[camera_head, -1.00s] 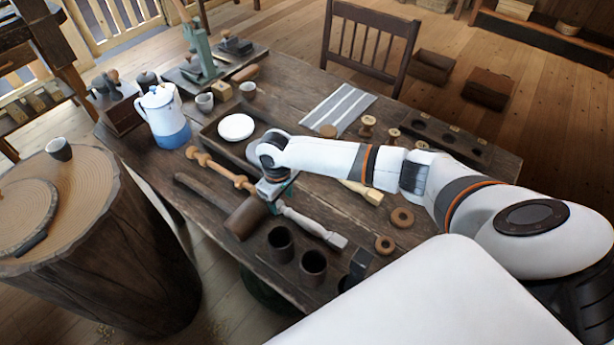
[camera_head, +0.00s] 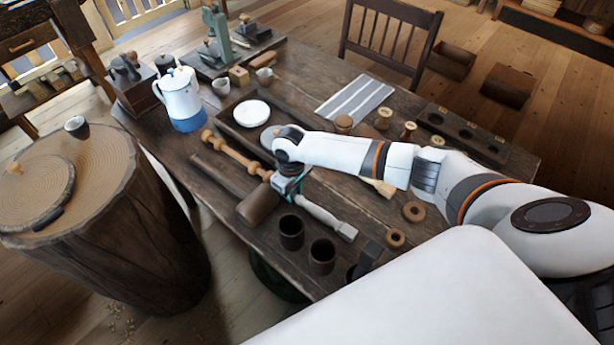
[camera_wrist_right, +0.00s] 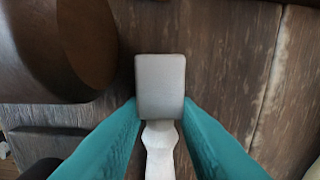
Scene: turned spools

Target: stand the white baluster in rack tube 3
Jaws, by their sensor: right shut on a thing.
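The white baluster (camera_head: 325,216) lies slantwise in the head view, its square end toward the lower right. My right gripper (camera_head: 290,184) is shut on it near its upper left end. The gripper and wrist hide that end. In the right wrist view the pale baluster (camera_wrist_right: 160,145) sits between the teal fingers, with a square block end beyond them. I cannot tell whether it touches the table. Two dark open tubes (camera_head: 291,231) (camera_head: 322,256) stand at the table's front edge, left of and below the baluster. A third dark opening beside them is mostly hidden. My left gripper is out of view.
A brown mallet (camera_head: 258,205) lies just left of the tubes, and a tan turned baluster (camera_head: 236,155) lies behind it. Wooden rings (camera_head: 413,211) lie to the right. A blue and white pot (camera_head: 181,98) and a white plate (camera_head: 251,113) stand further back.

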